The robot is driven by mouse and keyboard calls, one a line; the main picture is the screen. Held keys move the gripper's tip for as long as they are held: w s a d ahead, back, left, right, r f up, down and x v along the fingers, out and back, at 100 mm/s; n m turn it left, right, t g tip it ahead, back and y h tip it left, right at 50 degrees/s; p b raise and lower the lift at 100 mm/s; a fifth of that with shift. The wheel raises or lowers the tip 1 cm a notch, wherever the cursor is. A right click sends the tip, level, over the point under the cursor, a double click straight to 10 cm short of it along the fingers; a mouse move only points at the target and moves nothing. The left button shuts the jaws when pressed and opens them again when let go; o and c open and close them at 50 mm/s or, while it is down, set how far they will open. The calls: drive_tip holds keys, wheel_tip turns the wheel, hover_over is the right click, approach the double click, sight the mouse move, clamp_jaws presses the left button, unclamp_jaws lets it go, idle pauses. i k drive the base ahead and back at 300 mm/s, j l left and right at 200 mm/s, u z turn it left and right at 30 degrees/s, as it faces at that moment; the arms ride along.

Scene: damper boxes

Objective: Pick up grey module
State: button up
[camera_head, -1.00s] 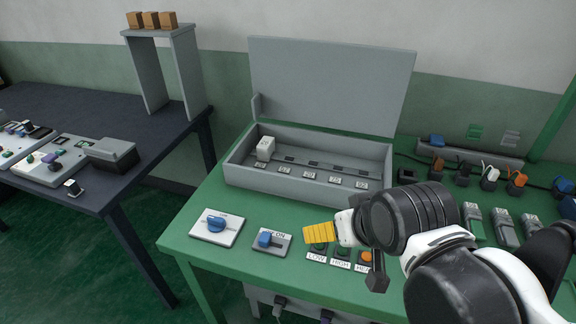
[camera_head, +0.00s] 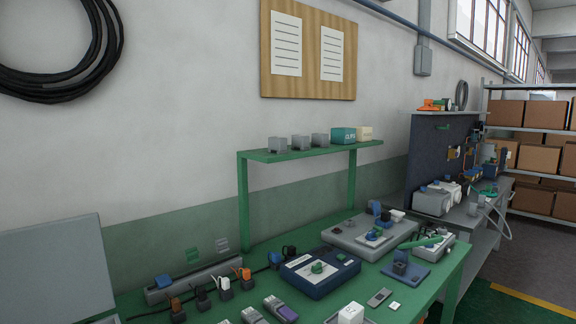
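Several grey objects could be the grey module, and I cannot tell which it is. Three small grey blocks stand in a row on the green shelf: the left one (camera_head: 278,146), the middle one (camera_head: 300,143) and the right one (camera_head: 320,140). Low in the picture on the green table, a grey device (camera_head: 252,315) lies beside a grey device with a purple part (camera_head: 281,309). A small flat grey piece (camera_head: 379,297) lies further right. My gripper is out of view.
A teal box (camera_head: 343,135) and a cream box (camera_head: 364,133) share the green shelf (camera_head: 262,156). Below are a dark blue case (camera_head: 320,272), a large grey box (camera_head: 345,236) and a white block (camera_head: 350,314). Black cables and a grey strip (camera_head: 195,280) lie left.

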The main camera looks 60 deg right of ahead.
sight(279, 145)
drive_tip(key=z, duration=1.7)
